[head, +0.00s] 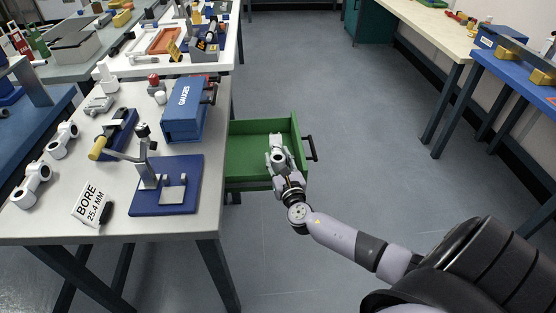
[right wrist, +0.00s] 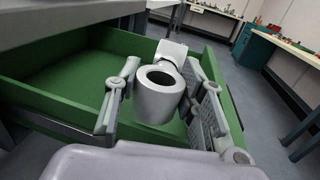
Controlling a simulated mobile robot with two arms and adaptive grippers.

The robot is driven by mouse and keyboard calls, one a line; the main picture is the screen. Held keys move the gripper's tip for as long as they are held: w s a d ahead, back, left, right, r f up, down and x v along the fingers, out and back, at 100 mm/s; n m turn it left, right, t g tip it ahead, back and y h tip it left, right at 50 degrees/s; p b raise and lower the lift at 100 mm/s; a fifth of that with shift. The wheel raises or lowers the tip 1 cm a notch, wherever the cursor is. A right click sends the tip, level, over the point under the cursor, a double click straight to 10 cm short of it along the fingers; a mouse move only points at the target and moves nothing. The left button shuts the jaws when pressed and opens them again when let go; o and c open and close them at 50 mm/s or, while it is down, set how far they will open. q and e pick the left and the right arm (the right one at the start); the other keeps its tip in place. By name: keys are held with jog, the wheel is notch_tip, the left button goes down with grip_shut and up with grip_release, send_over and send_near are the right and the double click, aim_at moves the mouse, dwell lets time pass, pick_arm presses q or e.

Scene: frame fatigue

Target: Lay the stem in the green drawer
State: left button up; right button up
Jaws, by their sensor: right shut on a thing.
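The green drawer (head: 248,141) is pulled out from the right side of the grey-topped table and looks empty apart from what I hold over it. Its green floor and walls also show in the right wrist view (right wrist: 75,82). My right gripper (head: 277,160) is over the drawer's right part, near the front with the black handle. It is shut on the stem (right wrist: 155,103), a pale grey part with a round, open, hollow end. The stem lies between both fingers in the right wrist view; I cannot tell whether it touches the drawer. My left gripper is out of view.
The table (head: 140,219) holds a blue GAUGES box (head: 184,110), a blue fixture (head: 165,196), a BORE 25.4 MM sign (head: 93,204) and two pale ring-ended parts (head: 62,140). The floor (head: 370,150) right of the drawer is clear.

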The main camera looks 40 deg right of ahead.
jog(key=shift+f, duration=0.25)
jog(key=o, duration=1.2)
jog(key=shift+o, duration=0.2)
jog(key=shift+r, duration=0.35)
jog(key=v, duration=1.2)
jog(key=shift+f, duration=0.15)
